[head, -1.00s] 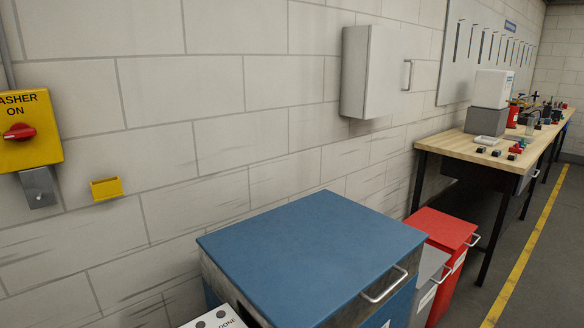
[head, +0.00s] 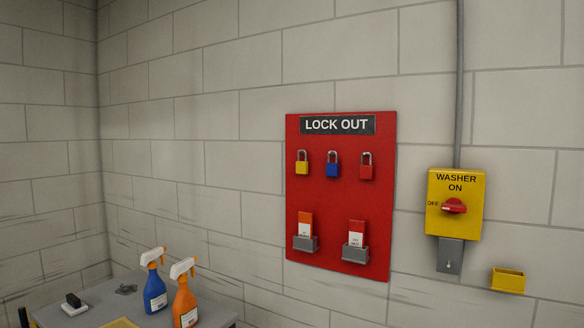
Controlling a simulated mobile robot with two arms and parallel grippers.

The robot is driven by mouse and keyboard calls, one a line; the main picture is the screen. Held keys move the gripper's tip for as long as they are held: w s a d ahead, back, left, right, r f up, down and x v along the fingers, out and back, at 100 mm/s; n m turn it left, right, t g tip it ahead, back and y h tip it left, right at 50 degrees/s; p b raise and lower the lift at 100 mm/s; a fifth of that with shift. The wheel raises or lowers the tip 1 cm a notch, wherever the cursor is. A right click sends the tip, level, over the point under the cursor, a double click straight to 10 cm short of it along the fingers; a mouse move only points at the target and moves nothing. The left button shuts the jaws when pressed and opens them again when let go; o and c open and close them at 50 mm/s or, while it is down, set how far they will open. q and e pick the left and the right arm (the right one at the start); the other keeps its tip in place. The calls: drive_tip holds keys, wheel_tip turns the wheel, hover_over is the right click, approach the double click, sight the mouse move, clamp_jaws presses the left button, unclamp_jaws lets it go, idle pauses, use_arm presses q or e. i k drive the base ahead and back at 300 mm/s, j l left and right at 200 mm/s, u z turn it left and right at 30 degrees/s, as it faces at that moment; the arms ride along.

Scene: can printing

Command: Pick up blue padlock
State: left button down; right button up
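A blue padlock (head: 333,168) with a metal shackle hangs on a red lock out board (head: 345,210) on the wall. It is in the middle of a row of three. A yellow padlock (head: 302,167) hangs to its left and a red padlock (head: 367,171) to its right. Neither of my grippers shows in the head view.
Two tag holders (head: 306,243) sit low on the board. A yellow washer switch box (head: 455,204) and a small yellow bin (head: 508,280) are on the wall to the right. Blue (head: 154,290) and orange (head: 185,300) spray bottles stand on a grey surface (head: 103,300) at lower left.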

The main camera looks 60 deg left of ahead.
sight(332, 169)
drive_tip(key=u, duration=1.7)
